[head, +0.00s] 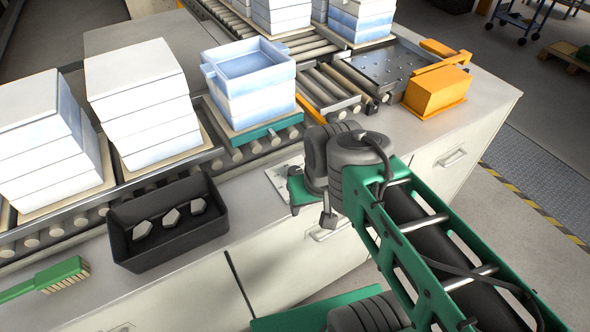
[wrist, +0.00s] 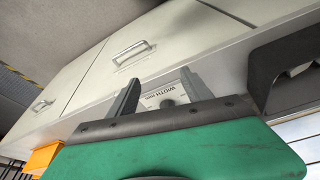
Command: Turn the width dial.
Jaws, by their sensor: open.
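The width dial's pale panel (wrist: 170,91), with the printed word "WIDTH", shows between my fingers in the wrist view. A small dark round shape (wrist: 167,104), likely the dial knob, sits on it, partly hidden by my gripper's body. In the head view, part of the panel (head: 279,180) shows on the counter's front edge, just left of my gripper, and the knob is hidden. My gripper (wrist: 160,78) is open, its two grey fingers apart on either side of the panel. In the head view my gripper (head: 311,213) is mostly covered by my wrist. Contact with the dial cannot be told.
A black bin (head: 168,240) with several pale pieces stands left on the counter, near a green brush (head: 50,278). Behind runs a roller conveyor (head: 195,158) with stacked white blocks (head: 143,100). An orange block (head: 437,91) stands right. Cabinet drawers with handles (wrist: 134,54) lie below.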

